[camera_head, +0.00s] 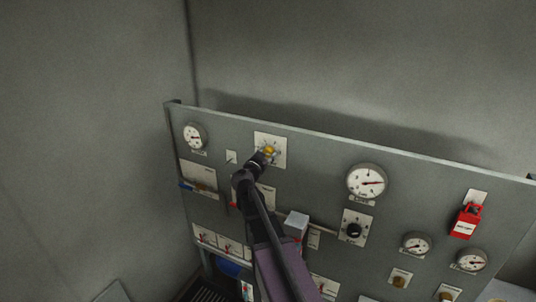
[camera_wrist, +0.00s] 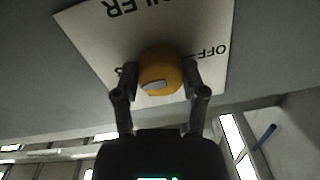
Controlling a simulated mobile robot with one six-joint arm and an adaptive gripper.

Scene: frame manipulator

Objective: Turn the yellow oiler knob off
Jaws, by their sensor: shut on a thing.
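The yellow oiler knob (camera_head: 269,150) sits on a white label plate (camera_head: 279,143) at the upper left of the grey panel. In the wrist view the yellow knob (camera_wrist: 161,70) has a small pale mark on its lower front. The plate (camera_wrist: 88,22) there shows upside-down lettering, with "OFF" to the right of the knob. My gripper (camera_wrist: 161,84) has one finger on each side of the knob and is shut on it. In the head view my gripper (camera_head: 265,155) partly covers the knob.
Gauges (camera_head: 366,183) and a black knob (camera_head: 353,230) are to the right on the panel (camera_head: 320,160). A red lockout box (camera_head: 465,221) hangs at far right. Space above the panel is clear.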

